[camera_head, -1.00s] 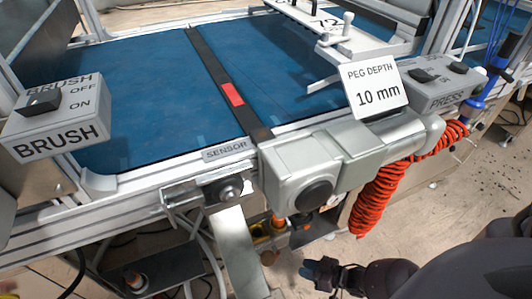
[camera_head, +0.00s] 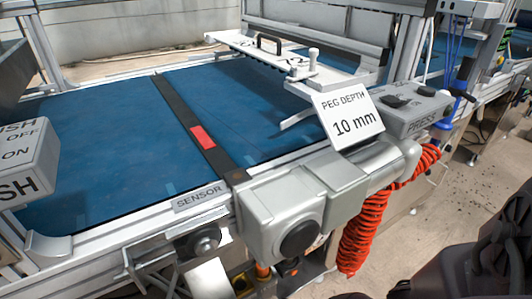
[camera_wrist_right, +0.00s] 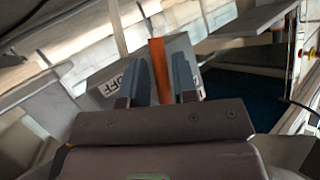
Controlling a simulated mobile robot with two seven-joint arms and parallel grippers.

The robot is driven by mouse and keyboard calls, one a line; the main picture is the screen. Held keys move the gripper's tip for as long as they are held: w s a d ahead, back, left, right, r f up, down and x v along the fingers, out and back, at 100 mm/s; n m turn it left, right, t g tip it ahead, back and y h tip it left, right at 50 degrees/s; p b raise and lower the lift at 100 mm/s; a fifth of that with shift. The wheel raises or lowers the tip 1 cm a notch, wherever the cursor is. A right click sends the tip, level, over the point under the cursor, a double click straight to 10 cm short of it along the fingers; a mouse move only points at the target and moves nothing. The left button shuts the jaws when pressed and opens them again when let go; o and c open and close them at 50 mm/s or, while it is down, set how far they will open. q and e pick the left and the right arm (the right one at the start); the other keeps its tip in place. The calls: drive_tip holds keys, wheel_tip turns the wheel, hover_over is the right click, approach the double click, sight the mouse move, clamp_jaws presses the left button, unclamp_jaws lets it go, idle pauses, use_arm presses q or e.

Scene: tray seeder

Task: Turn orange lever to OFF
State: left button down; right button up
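An orange lever (camera_wrist_right: 157,68) stands upright in the right wrist view, in front of a grey box (camera_wrist_right: 183,45) with an OFF label (camera_wrist_right: 111,86) to its left. Another label right of the fingers is partly hidden. My right gripper (camera_wrist_right: 160,62) is open, with one finger on each side of the lever and gaps visible beside it. The lever's lower part is hidden by the gripper. The lever does not show in the head view. My left gripper is not in view.
A blue conveyor belt (camera_head: 110,140) runs behind a metal rail. A PEG DEPTH sign (camera_head: 348,119), a PRESS switch box (camera_head: 412,112) and a coiled orange hose (camera_head: 362,230) are at the right. A BRUSH box (camera_head: 28,165) is cut off at left.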

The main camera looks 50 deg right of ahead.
clamp_jaws()
use_arm(q)
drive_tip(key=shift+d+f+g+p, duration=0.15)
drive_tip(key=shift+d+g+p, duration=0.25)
drive_tip(key=shift+p, duration=0.8)
use_arm(e)
drive_tip(key=shift+d+r+n+g+h, duration=0.1)
drive_tip(key=shift+d+n+g+h, duration=0.15)
drive_tip(key=shift+n+h, duration=0.25)
drive_tip(key=shift+d+n+g+h, duration=0.15)
drive_tip(key=shift+n+g+h, duration=0.25)
drive_tip(key=shift+h, duration=0.2)
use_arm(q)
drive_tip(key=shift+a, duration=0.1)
use_arm(e)
drive_tip(key=shift+s, duration=0.1)
unclamp_jaws()
